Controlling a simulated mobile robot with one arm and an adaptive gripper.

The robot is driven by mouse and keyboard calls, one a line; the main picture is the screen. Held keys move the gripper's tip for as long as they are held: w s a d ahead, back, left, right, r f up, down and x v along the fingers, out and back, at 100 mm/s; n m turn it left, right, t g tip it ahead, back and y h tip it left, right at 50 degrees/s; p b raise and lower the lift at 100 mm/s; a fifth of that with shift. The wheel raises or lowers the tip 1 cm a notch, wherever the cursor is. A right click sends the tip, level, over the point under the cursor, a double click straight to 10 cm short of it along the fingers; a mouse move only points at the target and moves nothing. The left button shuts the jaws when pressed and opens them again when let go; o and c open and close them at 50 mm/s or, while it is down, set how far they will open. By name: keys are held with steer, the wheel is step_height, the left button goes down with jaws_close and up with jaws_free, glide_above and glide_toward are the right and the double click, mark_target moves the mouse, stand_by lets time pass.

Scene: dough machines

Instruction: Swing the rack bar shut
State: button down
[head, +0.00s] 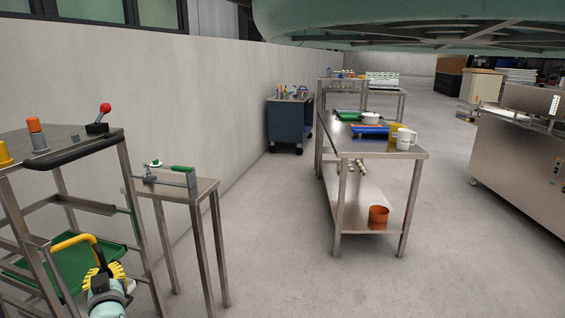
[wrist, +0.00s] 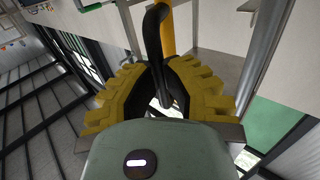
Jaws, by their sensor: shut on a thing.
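The rack bar (head: 70,241) is a yellow bent bar at the front of the steel rack at the lower left of the head view. In the wrist view its yellow part (wrist: 168,30) runs up from a black grip (wrist: 153,45). My gripper (head: 105,275) has yellow ribbed fingers. In the wrist view my gripper (wrist: 161,90) is shut on the black grip, which passes between the fingers. The exact contact is partly hidden by the fingers. The bar's far end meets a rack post (head: 38,243) at the left.
The rack's top (head: 68,143) carries a red-knobbed lever (head: 102,115) and an orange-capped piece (head: 37,135). A green tray (head: 35,278) sits low in the rack. A small steel table (head: 205,187) stands close to its right. Open floor (head: 270,250) lies beyond that table.

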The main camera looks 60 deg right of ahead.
steer(key=shift+w+d+b, duration=0.15)
steer(key=shift+w+b, duration=0.35)
steer(key=shift+w, duration=0.15)
steer(key=shift+w+d+f+b, duration=0.1)
steer(key=shift+w+d+b, duration=0.15)
steer(key=shift+w+b, duration=0.4)
steer(key=shift+w+d+b, duration=0.25)
steer(key=shift+w+b, duration=0.2)
steer(key=shift+w, duration=0.15)
steer(key=shift+s, duration=0.1)
steer(key=shift+s+a+r+p, duration=0.1)
steer(key=shift+s+r+p, duration=0.1)
steer(key=shift+s+p, duration=0.25)
steer(key=p+v, duration=0.2)
steer(key=v, duration=0.2)
steer(key=shift+f, duration=0.1)
